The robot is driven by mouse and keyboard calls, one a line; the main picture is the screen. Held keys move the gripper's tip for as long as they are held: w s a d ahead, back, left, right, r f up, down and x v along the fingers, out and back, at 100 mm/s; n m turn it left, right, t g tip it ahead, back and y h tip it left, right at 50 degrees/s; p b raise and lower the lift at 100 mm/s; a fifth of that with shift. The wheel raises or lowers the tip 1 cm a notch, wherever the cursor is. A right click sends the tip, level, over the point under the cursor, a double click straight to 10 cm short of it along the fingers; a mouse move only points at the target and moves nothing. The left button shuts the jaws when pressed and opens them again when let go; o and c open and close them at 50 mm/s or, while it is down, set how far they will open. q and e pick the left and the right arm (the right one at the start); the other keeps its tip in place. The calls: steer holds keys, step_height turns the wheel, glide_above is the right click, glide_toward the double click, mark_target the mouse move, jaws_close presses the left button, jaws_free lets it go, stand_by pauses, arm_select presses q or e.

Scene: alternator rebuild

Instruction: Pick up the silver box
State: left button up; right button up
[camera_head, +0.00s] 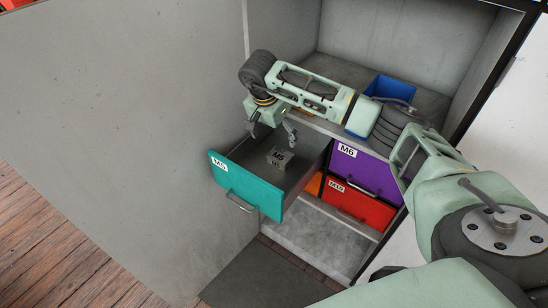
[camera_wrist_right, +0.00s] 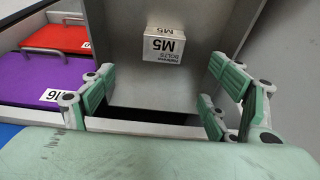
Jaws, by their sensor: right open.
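The silver box (camera_head: 279,156), labelled M5, sits inside the open teal drawer (camera_head: 245,187), near its front. In the right wrist view the silver box (camera_wrist_right: 165,46) lies on the grey drawer floor, its label reading M5 and BOLTS. My right gripper (camera_head: 270,135) is over the drawer, above and close to the box. In the right wrist view my right gripper (camera_wrist_right: 155,105) has its fingers spread wide with nothing between them, and the box shows beyond the fingertips. My left gripper is not in view.
A purple M6 drawer (camera_head: 362,171) and a red M10 drawer (camera_head: 358,204) are shut to the right of the teal one. A blue bin (camera_head: 391,88) stands on the shelf above. A grey cabinet door (camera_head: 120,130) stands to the left.

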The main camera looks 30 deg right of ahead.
steer(key=b, duration=0.5)
glide_toward(280, 155)
step_height(280, 155, down, 3)
steer(key=shift+s+f+p, duration=0.25)
steer(key=shift+f+p, duration=0.05)
steer(key=shift+f, duration=0.35)
steer(key=x, duration=0.4)
steer(key=p+x, duration=0.1)
steer(key=x, duration=0.1)
steer(key=shift+w+d+r, duration=0.1)
steer(key=shift+w+d, duration=0.3)
steer(key=shift+r, duration=0.1)
steer(key=c, duration=1.5)
